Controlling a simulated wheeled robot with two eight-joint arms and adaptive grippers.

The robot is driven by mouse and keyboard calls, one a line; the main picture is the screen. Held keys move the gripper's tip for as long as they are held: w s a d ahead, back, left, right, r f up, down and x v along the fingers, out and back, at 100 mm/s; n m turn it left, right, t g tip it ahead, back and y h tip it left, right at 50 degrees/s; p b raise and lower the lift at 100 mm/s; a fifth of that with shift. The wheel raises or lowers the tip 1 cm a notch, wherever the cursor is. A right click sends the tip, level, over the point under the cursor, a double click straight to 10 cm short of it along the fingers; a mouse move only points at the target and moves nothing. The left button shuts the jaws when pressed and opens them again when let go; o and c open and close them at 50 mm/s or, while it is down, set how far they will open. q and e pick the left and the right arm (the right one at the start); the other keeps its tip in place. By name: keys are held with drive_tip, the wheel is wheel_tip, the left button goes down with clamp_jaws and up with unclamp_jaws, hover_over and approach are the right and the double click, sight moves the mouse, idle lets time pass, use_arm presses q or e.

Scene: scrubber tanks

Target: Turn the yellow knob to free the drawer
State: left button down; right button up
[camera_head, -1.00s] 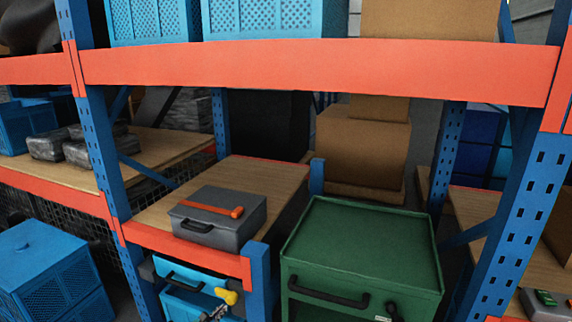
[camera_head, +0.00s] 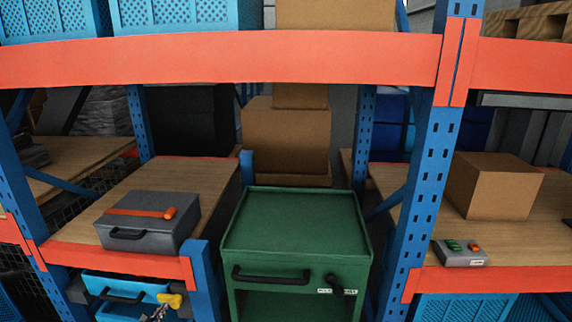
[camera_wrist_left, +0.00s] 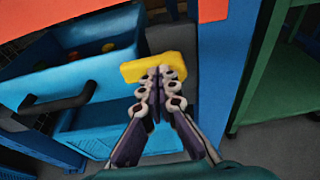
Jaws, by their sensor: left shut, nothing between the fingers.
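The yellow knob (camera_head: 172,301) is low on the left in the head view, beside the blue drawer (camera_head: 100,285) with its black handle (camera_head: 122,297). My left gripper (camera_head: 160,311) is right at the knob. In the left wrist view the yellow knob (camera_wrist_left: 158,67) lies just beyond the tips of my left gripper (camera_wrist_left: 159,78), which is shut and empty. I cannot tell whether the tips touch it. The blue drawer (camera_wrist_left: 112,85) is left of the knob there, with small coloured things behind its front's top edge. My right gripper is not in view.
A blue post (camera_head: 203,285) stands right of the knob, then a green cabinet (camera_head: 297,222). A grey box with buttons (camera_head: 461,252) lies on the right shelf.

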sight(174, 304)
use_arm(q)
drive_tip(key=shift+r+x, duration=0.2)
drive_tip(key=shift+x, duration=0.65)
drive_tip(key=shift+r+x, duration=0.2)
drive_tip(key=shift+x, duration=0.65)
drive_tip(key=shift+d+f, duration=0.1)
drive_tip(key=shift+f, duration=0.05)
drive_tip(key=shift+d, duration=1.45)
